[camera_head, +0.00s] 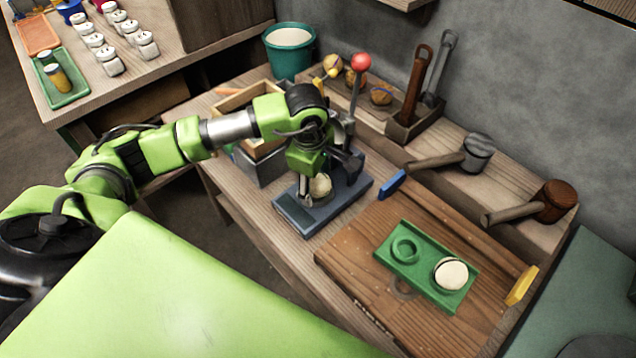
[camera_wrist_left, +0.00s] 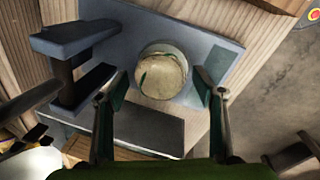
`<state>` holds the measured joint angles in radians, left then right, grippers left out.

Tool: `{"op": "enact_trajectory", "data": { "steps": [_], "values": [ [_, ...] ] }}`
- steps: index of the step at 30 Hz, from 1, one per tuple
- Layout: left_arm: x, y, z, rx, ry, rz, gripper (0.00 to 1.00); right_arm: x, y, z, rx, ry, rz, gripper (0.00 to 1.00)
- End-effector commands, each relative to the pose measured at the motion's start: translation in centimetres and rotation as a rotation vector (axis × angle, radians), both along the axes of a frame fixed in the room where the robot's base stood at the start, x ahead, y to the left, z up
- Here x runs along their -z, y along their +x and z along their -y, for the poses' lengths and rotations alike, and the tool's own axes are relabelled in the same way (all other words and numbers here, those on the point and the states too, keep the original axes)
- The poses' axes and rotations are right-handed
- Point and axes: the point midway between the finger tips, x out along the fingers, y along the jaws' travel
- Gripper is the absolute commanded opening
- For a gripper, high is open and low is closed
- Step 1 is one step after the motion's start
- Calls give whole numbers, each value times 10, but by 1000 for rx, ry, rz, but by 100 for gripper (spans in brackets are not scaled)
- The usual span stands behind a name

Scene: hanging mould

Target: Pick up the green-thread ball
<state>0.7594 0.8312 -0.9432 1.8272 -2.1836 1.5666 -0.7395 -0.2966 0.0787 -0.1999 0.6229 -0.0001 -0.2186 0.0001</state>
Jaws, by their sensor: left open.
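A pale ball with a green thread mark (camera_wrist_left: 162,74) sits on the blue-grey base of the press (camera_wrist_left: 205,45). In the head view the same ball (camera_head: 320,187) shows on the press base (camera_head: 295,215), partly hidden by my gripper. My left gripper (camera_head: 316,184) points down over it. In the left wrist view the gripper (camera_wrist_left: 165,88) is open, with one finger to the left of the ball and one to the right; gaps show on both sides. My right gripper is not in view.
The press lever with a red knob (camera_head: 361,62) rises just behind my left gripper. A green tray (camera_head: 412,268) with another pale ball (camera_head: 450,274) lies on a wooden board at right. Mallets (camera_head: 545,203), a wooden box (camera_head: 238,102) and a teal bucket (camera_head: 289,62) stand around.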

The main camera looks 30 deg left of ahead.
Motion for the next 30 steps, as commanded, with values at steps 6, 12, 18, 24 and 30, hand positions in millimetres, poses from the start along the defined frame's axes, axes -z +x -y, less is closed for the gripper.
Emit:
{"op": "enact_trajectory", "data": {
  "steps": [6, 12, 18, 24, 30],
  "values": [
    [0, 0, 0, 0, 0, 0, 47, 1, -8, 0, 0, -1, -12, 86],
    [0, 0, 0, 0, 0, 0, 20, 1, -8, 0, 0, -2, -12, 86],
    [-1, 0, 0, 0, 0, 0, 20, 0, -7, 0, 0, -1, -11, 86],
    [-12, 0, 0, 1, 1, 2, 20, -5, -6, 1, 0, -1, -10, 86],
    [-44, -4, 4, 3, -1, 1, 20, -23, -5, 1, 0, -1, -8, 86]
  ]
}}
